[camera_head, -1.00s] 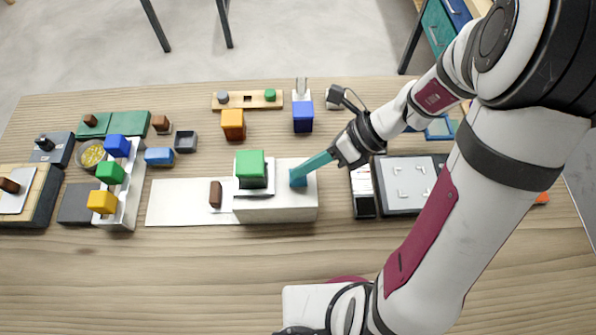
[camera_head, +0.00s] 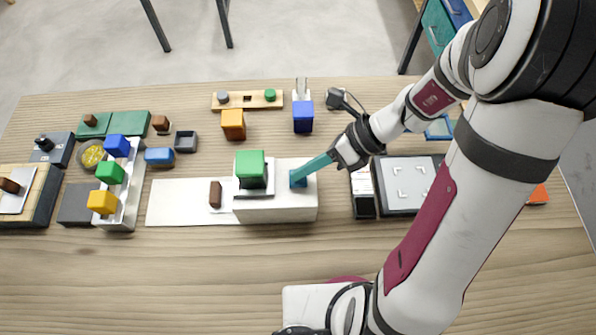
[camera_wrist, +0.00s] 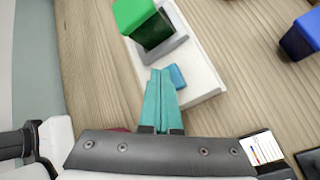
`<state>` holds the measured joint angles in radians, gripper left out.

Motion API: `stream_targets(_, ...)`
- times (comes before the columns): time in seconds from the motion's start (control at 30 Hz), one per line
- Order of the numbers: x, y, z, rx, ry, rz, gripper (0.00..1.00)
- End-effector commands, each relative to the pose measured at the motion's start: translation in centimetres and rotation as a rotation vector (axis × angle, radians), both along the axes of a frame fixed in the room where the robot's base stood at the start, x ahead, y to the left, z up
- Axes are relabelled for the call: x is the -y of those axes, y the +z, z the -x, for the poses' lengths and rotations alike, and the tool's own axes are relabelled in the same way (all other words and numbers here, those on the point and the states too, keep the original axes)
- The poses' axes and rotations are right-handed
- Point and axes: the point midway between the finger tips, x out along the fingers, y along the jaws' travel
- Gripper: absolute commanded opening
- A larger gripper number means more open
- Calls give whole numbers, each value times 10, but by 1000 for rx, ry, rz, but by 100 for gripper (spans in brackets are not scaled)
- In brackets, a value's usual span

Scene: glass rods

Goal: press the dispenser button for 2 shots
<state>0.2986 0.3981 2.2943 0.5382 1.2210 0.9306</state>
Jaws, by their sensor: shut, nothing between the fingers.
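The dispenser is a white box (camera_head: 275,211) on the table, with a green block (camera_head: 250,163) standing in a dark holder on its left part. Its blue button (camera_head: 299,180) is on the right part of the top; the wrist view also shows the button (camera_wrist: 177,76) beside my fingertips. My gripper (camera_head: 294,179) is shut, its teal fingers together and empty, with the tips at the button. In the wrist view the shut fingers (camera_wrist: 160,76) point at the box top. I cannot tell whether the tips touch the button or how far it is pressed.
A white strip (camera_head: 180,203) with a brown piece (camera_head: 215,194) lies left of the box. A rack with coloured blocks (camera_head: 127,190) stands further left. A blue block (camera_head: 303,117) and orange block (camera_head: 233,124) are behind. A grey pad (camera_head: 411,185) is right. The front table is clear.

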Motion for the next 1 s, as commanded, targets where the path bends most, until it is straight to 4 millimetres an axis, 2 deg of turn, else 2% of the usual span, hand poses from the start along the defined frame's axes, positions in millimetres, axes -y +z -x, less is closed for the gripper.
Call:
stream_targets(0.73, 0, -6, 0, -2, 0, 0, 0)
stream_targets(1.0, 0, 5, 0, 1, 1, 0, 0)
